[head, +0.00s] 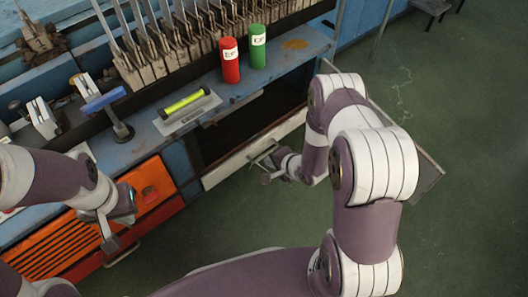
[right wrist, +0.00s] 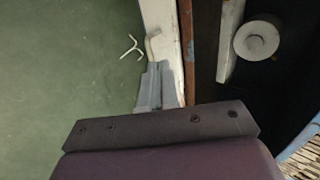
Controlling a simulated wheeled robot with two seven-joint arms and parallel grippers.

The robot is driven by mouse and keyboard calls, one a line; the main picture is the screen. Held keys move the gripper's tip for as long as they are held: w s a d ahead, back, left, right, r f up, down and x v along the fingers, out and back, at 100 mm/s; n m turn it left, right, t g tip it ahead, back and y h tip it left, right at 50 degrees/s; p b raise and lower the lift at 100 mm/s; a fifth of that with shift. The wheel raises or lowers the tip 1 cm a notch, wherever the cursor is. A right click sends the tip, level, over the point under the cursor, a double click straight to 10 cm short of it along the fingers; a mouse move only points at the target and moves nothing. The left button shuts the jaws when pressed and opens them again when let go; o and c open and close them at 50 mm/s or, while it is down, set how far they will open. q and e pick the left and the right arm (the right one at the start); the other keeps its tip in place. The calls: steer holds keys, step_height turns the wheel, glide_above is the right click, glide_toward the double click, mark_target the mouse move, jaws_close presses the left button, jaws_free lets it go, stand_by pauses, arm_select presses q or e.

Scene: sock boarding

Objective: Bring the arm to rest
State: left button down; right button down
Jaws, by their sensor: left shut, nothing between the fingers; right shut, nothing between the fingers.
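My left gripper (head: 109,243) hangs in front of the orange slatted front at the lower left, shut with nothing in it. My right arm reaches in from the right, and my right gripper (head: 267,172) is beside the pale panel below the bench. In the right wrist view my right gripper (right wrist: 155,88) shows as grey fingers, shut and empty, close to a pale bent rod (right wrist: 153,45) on the panel's edge. I cannot tell whether the fingers touch the rod.
The blue bench (head: 225,92) holds a red cylinder (head: 230,62), a green cylinder (head: 257,48), a flat tool with a yellow-green vial (head: 187,106) and a row of levers (head: 165,50). The pale panel (head: 240,160) stands before a dark opening.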

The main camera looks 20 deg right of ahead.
steer(key=shift+s+d+r, duration=0.2)
steer(key=shift+s+r, duration=0.2)
steer(key=shift+s, duration=0.05)
